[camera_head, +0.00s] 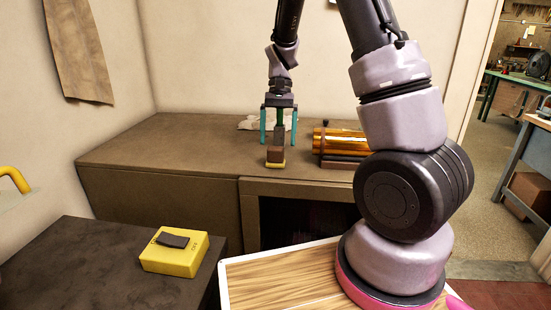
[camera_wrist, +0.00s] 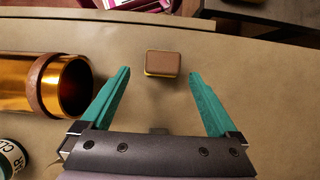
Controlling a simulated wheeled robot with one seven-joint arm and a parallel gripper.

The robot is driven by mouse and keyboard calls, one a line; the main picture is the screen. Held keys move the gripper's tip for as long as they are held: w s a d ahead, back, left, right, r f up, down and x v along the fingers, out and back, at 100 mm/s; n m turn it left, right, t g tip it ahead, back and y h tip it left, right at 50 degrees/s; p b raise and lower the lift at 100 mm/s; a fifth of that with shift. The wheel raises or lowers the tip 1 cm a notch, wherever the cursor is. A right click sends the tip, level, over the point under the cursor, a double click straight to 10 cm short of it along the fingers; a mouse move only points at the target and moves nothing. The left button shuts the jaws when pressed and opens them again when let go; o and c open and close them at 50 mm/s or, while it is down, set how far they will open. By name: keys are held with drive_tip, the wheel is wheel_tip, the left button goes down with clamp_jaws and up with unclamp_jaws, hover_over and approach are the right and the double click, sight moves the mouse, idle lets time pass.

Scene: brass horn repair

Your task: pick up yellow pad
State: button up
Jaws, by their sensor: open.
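A small block with a brown top and a thin yellow lower edge, which I take for the yellow pad (camera_head: 275,156), lies on the brown workbench. It also shows in the wrist view (camera_wrist: 163,63), beyond the fingertips and roughly centred between them. My gripper (camera_head: 279,141) points down over the bench near the block, its teal fingers wide apart. In the wrist view my gripper (camera_wrist: 160,76) is open with nothing between its fingers. I cannot tell the exact height of the fingertips above the bench.
A shiny brass tube (camera_head: 340,140) lies close right of the block; the wrist view shows its open end (camera_wrist: 75,85) near one finger. A labelled can (camera_wrist: 14,158) stands beside it. A yellow box (camera_head: 175,253) sits on the dark front table. The bench's left part is clear.

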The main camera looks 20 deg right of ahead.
sight(276, 147)
drive_tip(key=x, duration=0.5)
drive_tip(key=shift+s+a+r, duration=0.15)
drive_tip(key=shift+s+a, duration=0.1)
drive_tip(key=shift+s, duration=0.05)
drive_tip(key=c, duration=1.3)
drive_tip(key=shift+r, duration=0.1)
wheel_tip(276, 147, up, 10)
drive_tip(key=shift+f, duration=0.1)
